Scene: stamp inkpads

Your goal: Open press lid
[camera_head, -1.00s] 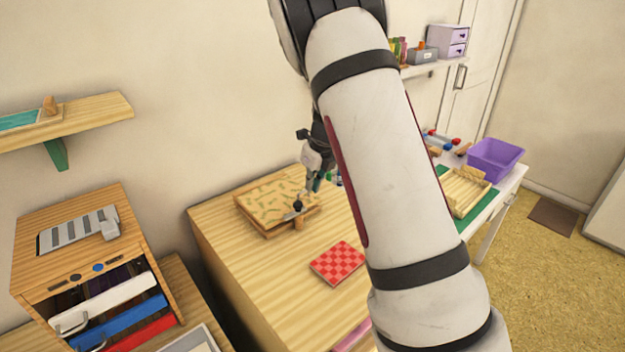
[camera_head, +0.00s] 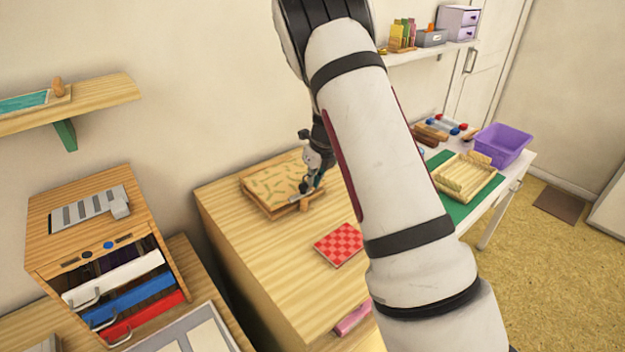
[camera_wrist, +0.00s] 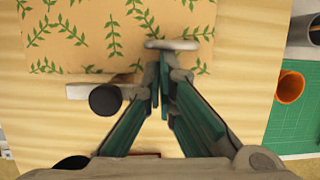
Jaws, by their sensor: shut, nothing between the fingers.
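The press (camera_head: 268,186) is a flat wooden block with a leaf-patterned lid, lying on the wooden cabinet by the wall. The lid lies over the base and looks down; any small gap cannot be told. In the wrist view the patterned lid (camera_wrist: 85,35) fills the upper part. A metal latch plate with a round black knob (camera_wrist: 105,99) sits at its near edge. My gripper (camera_wrist: 164,68) is shut and empty, its fingertips over that edge, right of the knob. A grey rounded piece (camera_wrist: 172,44) lies at the tips; contact is unclear. My gripper (camera_head: 317,186) also shows beside the press's right side.
A red checkered pad (camera_head: 339,244) lies on the cabinet in front of the press. A wooden rack (camera_head: 468,180) on a green mat and a purple bin (camera_head: 502,144) stand to the right. An orange cup (camera_wrist: 290,86) shows right in the wrist view. The cabinet's front left is clear.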

